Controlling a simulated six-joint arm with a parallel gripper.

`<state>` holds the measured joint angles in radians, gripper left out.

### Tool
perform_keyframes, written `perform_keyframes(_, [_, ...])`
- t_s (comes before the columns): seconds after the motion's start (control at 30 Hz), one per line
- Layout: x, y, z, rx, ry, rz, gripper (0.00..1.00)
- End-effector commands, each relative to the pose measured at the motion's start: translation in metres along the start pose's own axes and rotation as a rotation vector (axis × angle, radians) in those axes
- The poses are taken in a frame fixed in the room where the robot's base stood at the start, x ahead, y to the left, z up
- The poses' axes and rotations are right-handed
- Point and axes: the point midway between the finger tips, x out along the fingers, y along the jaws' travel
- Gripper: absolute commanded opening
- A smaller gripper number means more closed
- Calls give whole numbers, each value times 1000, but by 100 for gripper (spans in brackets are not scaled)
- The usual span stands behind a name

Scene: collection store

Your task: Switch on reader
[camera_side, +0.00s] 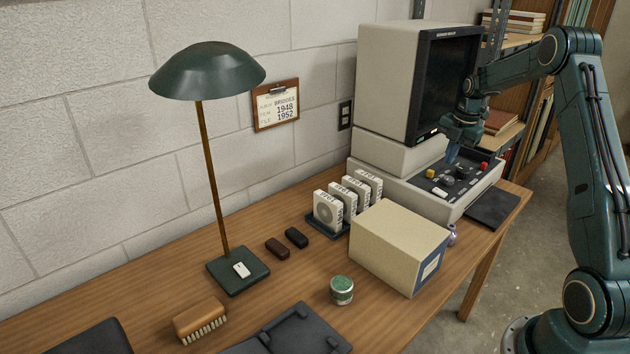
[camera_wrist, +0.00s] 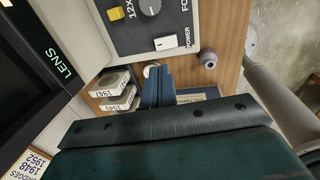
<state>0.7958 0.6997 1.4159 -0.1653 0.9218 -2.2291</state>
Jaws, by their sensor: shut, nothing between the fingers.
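The reader (camera_side: 400,60) is a beige machine with a dark screen at the back right of the table. Its sloping control panel carries knobs, a yellow button, a red one and a white power switch (camera_side: 440,191). In the wrist view the white power switch (camera_wrist: 165,43) sits beside the word POWER, near the panel's edge. My gripper (camera_side: 452,154) is shut and empty, pointing down above the panel. In the wrist view its blue fingertips (camera_wrist: 156,72) appear just below the switch in the picture; contact does not show.
A cream box (camera_side: 400,245) stands in front of the reader. Several film boxes (camera_side: 329,210) stand in a dark tray beside it. A green lamp (camera_side: 210,72), a brush (camera_side: 199,320) and a green-lidded jar (camera_side: 342,290) are farther left. A dark pad (camera_side: 493,210) lies right of the box.

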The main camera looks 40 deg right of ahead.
Motion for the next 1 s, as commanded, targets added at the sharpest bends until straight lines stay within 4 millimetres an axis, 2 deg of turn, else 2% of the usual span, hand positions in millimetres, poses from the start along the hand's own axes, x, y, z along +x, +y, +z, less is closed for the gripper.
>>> perform_keyframes(0.1, [20, 0, -1, -1, 3, -3, 0])
perform_keyframes(0.5, [78, 0, -1, -1, 1, -2, 0])
perform_keyframes(0.7, [94, 0, 0, -1, 0, 0, 0])
perform_keyframes(1.0, [98, 0, 0, -1, 0, 0, 0])
